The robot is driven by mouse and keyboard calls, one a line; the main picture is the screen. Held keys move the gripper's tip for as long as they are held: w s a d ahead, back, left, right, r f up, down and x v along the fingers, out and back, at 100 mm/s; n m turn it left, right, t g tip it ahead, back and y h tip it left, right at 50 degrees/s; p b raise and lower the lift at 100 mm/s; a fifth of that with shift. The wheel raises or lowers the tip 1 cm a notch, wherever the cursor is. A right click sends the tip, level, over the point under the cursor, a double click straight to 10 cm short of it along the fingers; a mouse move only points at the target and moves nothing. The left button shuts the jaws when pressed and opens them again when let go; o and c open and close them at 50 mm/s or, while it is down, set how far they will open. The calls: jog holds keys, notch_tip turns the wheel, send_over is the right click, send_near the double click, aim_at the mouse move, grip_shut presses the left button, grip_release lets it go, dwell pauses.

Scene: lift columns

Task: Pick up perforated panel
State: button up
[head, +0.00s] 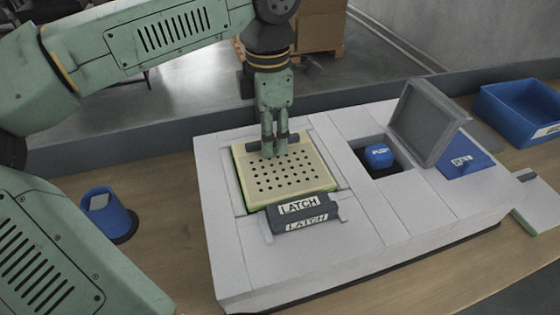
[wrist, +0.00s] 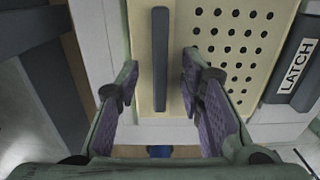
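The perforated panel (head: 285,182) is a cream plate with many holes, lying in a square recess of the white box. In the wrist view the panel (wrist: 235,45) fills the upper right, with a dark bar handle (wrist: 160,60) along one side. My gripper (head: 268,152) points down at that handle at the panel's far edge. In the wrist view my gripper (wrist: 155,90) is open, its fingers on either side of the handle's near end with gaps between. The dark latch (head: 303,212) labelled LATCH sits at the panel's near edge.
The white box (head: 375,235) stands on a wooden table (head: 170,235). To the right are a blue knob (head: 379,155) in an opening, a raised grey lid (head: 425,120) and a blue bin (head: 520,108).

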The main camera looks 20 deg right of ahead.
grip_shut()
dwell(0.3)
dwell(0.3)
